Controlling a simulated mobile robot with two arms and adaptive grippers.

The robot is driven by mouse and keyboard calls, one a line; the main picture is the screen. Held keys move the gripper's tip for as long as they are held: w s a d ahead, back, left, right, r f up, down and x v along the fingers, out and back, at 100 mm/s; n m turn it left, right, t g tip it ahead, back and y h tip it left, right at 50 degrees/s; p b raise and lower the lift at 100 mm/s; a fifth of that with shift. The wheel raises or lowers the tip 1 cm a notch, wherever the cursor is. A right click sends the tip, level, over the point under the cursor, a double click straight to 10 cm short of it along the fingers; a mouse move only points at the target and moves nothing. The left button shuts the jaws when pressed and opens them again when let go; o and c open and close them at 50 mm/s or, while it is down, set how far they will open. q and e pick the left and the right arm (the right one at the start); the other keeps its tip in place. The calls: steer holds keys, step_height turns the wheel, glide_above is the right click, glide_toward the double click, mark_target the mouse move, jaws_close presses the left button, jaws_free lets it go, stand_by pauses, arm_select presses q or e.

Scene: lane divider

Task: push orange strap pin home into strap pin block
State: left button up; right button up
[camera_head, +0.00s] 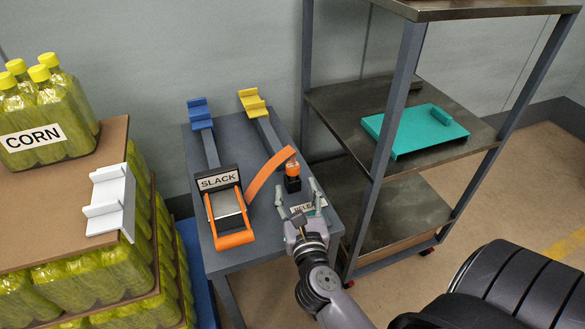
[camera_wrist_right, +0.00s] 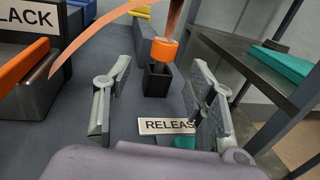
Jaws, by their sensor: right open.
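The orange strap pin (camera_head: 292,168) stands upright in the top of the small black strap pin block (camera_head: 293,184) on the grey table. The pin's orange head shows above the block in the wrist view (camera_wrist_right: 164,48), with the block (camera_wrist_right: 157,80) below it. An orange strap (camera_head: 267,175) curves up to the pin. My right gripper (camera_head: 298,199) is open and empty on the near side of the block. In the wrist view its fingers stand left and right of the block, apart from it. How deep the pin sits inside the block is hidden. My left gripper is not in view.
A ratchet labelled SLACK (camera_head: 227,203) with an orange handle stands left of the block. A RELEASE label (camera_wrist_right: 166,126) lies on the table before it. A metal shelf (camera_head: 408,205) with a teal board (camera_head: 415,128) borders the right. Stacked bottles (camera_head: 48,115) stand left.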

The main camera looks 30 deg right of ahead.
mark_target(293, 175)
steer(key=x, duration=0.2)
steer(key=shift+w+d, duration=0.15)
steer(key=shift+w, duration=0.15)
steer(key=x, duration=0.5)
steer(key=shift+d, duration=0.2)
steer(key=shift+s, duration=0.1)
jaws_close()
